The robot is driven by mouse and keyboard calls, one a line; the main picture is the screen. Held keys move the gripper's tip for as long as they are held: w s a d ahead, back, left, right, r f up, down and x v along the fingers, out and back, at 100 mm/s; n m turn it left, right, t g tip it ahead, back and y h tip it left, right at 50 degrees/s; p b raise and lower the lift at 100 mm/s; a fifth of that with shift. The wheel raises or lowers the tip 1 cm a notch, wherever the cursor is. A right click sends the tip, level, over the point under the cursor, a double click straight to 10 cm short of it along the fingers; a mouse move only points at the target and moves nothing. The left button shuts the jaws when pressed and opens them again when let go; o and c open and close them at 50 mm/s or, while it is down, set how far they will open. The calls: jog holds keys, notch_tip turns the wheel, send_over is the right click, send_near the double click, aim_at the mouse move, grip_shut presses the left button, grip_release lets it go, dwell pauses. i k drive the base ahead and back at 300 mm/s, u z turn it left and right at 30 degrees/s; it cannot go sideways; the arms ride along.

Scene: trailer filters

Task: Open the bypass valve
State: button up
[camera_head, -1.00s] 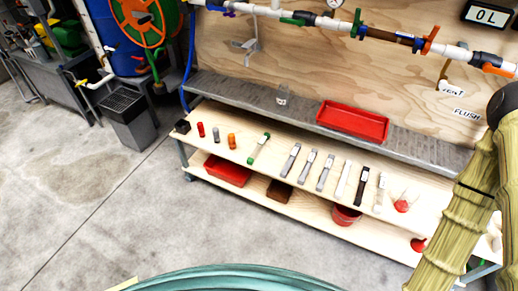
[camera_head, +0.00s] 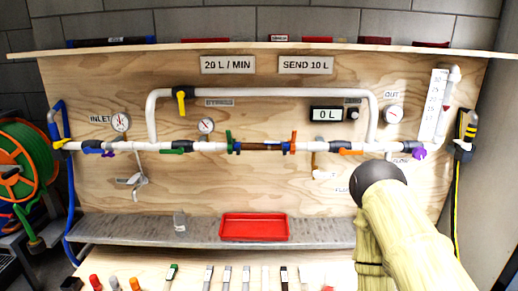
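The bypass valve (camera_head: 181,98) sits at the left of the upper white pipe loop (camera_head: 280,93). Its yellow handle points down, crosswise to the pipe. A small label (camera_head: 219,103), too small to read surely, is just right of it under the pipe. My arm is in front of the board at the lower right, with a dark rounded joint, well right of and below the valve. My gripper's fingers are not in view.
A grey metal shelf (camera_head: 130,228) holds a red tray (camera_head: 254,227) and a clear cup (camera_head: 179,221). Tools lie below. A hose reel (camera_head: 22,165) stands left.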

aim_at(180, 95)
jog(key=u, duration=0.75)
jog(key=i, duration=0.35)
jog(key=z, duration=0.3)
jog(key=k, duration=0.5)
jog(key=z, duration=0.55)
jog(key=i, duration=0.6)
jog(key=u, duration=1.5)
